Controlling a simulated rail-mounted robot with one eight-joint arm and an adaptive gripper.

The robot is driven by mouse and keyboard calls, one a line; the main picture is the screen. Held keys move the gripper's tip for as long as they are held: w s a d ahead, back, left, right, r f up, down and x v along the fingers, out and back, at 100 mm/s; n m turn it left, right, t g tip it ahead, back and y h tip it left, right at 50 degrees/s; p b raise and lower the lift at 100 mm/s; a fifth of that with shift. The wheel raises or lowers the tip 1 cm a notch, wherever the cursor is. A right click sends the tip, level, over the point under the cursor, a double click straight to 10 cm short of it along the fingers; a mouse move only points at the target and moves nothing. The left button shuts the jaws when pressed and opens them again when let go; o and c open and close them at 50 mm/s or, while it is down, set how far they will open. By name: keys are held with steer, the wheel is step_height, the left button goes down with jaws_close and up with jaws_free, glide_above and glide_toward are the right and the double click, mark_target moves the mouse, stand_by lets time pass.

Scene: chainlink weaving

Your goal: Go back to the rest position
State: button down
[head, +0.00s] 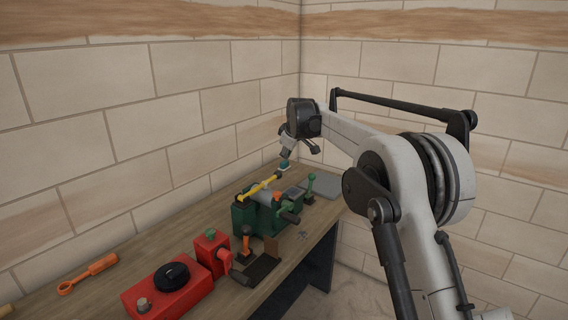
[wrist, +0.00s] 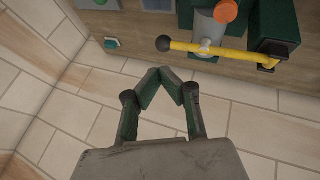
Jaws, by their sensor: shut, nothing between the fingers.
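My gripper (wrist: 168,76) is shut and empty in the wrist view. Its two dark green fingers meet at their tips in front of the pale tiles, short of the workbench edge. In the head view my gripper (head: 299,146) is small and partly hidden by my dark wrist, at the far end of the bench. A green machine (head: 243,219) with a yellow bar (head: 258,189) stands on the bench in front of it. The yellow bar (wrist: 225,51) also shows at the upper right of the wrist view, apart from the fingers.
The wooden workbench (head: 105,250) runs along the left wall. A small teal-topped box (head: 285,164) sits near its far end. A red machine (head: 168,289) and an orange wrench (head: 88,273) lie nearer. Tiled walls meet behind the far end.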

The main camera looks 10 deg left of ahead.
steer(key=s+d+r+m+b, duration=0.25)
steer(key=s+d+r, duration=0.55)
steer(key=s+d, duration=0.45)
steer(key=s+d+m+h+b, duration=0.1)
steer(key=s+d+m, duration=0.1)
steer(key=s+d, duration=0.45)
steer(key=s+d+m+h+b, duration=0.1)
steer(key=s+d+m, duration=0.2)
steer(key=s, duration=0.7)
steer(key=s+d+f+m+b, duration=0.1)
steer(key=s+d+f+m, duration=0.1)
steer(key=s+f, duration=0.4)
steer(key=s+d+f+m+b, duration=0.1)
steer(key=s+d+f, duration=0.4)
steer(key=s, duration=0.9)
steer(key=s+d+f+m+h+b, duration=0.1)
steer(key=s+d+f+m, duration=0.2)
steer(key=s+f, duration=0.4)
steer(key=s+d, duration=0.1)
steer(key=s, duration=0.2)
steer(key=shift+s+f+t, duration=0.2)
steer(key=shift+s+t, duration=0.1)
